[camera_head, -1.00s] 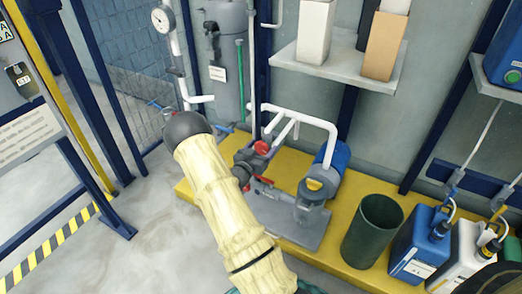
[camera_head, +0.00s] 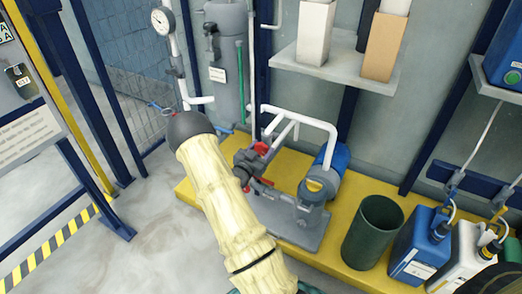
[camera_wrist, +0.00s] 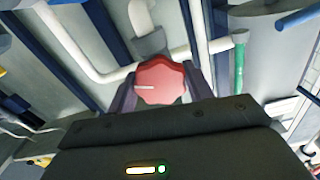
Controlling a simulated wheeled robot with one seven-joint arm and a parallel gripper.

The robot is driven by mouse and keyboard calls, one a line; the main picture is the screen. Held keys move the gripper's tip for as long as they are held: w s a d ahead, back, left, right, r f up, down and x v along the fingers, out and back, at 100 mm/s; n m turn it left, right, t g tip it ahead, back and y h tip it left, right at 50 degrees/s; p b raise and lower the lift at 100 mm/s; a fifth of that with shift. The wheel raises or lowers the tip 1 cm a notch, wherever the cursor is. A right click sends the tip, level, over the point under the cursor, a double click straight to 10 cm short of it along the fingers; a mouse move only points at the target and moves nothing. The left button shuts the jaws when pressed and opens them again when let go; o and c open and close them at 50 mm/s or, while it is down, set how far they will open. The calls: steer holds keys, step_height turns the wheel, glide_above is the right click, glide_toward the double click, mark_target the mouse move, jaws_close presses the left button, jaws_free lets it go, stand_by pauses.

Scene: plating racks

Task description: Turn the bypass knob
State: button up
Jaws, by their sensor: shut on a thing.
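A red knob (camera_wrist: 160,82) with a scalloped rim and a short white mark shows in the wrist view. The mark lies on the left half of its face, nearly level. My gripper (camera_wrist: 162,88) is shut on this knob, with one dark finger on each side. The knob sits at a grey fitting on pale pipework. In the head view my cream-sleeved arm reaches to the pump skid (camera_head: 290,228), and its dark end is among the red and grey valve parts (camera_head: 262,150). My arm partly hides those parts, so the grip itself is unclear there.
A blue motor (camera_head: 333,163) and white bent pipes (camera_head: 310,121) stand close right of my gripper. A green bin (camera_head: 374,230) and a blue canister (camera_head: 420,240) stand farther right on the yellow platform. A gauge (camera_head: 163,20) and grey tank (camera_head: 228,60) rise behind.

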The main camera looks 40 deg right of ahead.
steer(key=shift+m, duration=1.8)
steer(key=shift+f, duration=0.1)
steer(key=o, duration=1)
steer(key=shift+s+a, duration=0.15)
steer(key=shift+a, duration=0.4)
steer(key=p+v, duration=0.5)
steer(key=v, duration=1.1)
steer(key=shift+s+a, duration=0.15)
